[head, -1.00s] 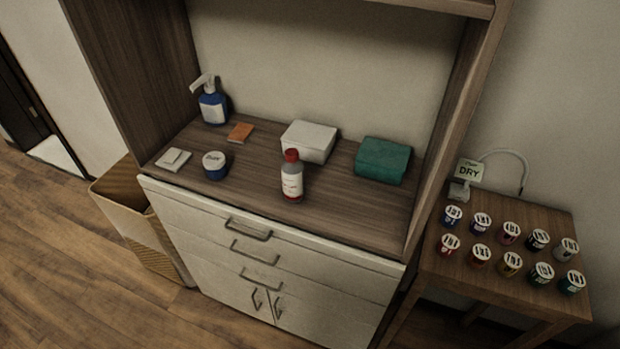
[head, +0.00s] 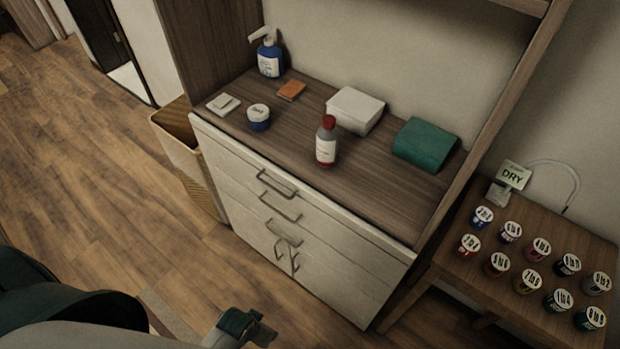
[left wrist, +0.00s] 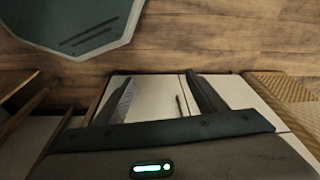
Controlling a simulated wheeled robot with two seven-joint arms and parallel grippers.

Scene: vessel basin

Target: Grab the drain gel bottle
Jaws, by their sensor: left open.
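In the head view, a bottle with a red cap, grey shoulder and white label with a red lower band (head: 327,142) stands upright on the cabinet's wooden top, near its front edge. I take it to be the drain gel bottle; its label is too small to read. My left gripper (head: 240,325) shows at the bottom of the head view, low in front of the cabinet and well apart from the bottle. In the left wrist view my left gripper (left wrist: 162,88) is open and empty, with pale cabinet fronts behind its fingers. My right gripper is not in view.
Behind the bottle are a white box (head: 355,109) and a green box (head: 424,145). To its left stand a blue-and-white jar (head: 258,118) and a blue pump bottle (head: 269,59). Side panels bound the niche. A side table (head: 463,282) holds several small jars.

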